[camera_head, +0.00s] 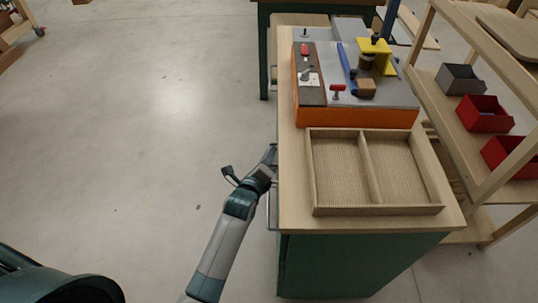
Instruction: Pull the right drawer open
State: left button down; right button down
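The workbench (455,213) has a wooden top and a dark green body. Its drawer side faces left and shows only as a thin edge, so the drawer fronts are mostly hidden under the top. A pale bar handle (271,213) sticks out from this side at the near end. Another handle (273,76) shows at the far end. My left gripper (269,157) is at the bench's left edge, close to the near handle. Its fingertips are partly hidden by the bench edge and its own hand, so I cannot tell its opening or any contact. My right gripper is out of view.
A two-compartment wooden tray (376,209) sits on the near part of the top, empty. Behind it is an orange-sided tool board (357,115). A wooden shelf with red bins (482,114) stands at the right. The floor (140,130) left of the bench is clear.

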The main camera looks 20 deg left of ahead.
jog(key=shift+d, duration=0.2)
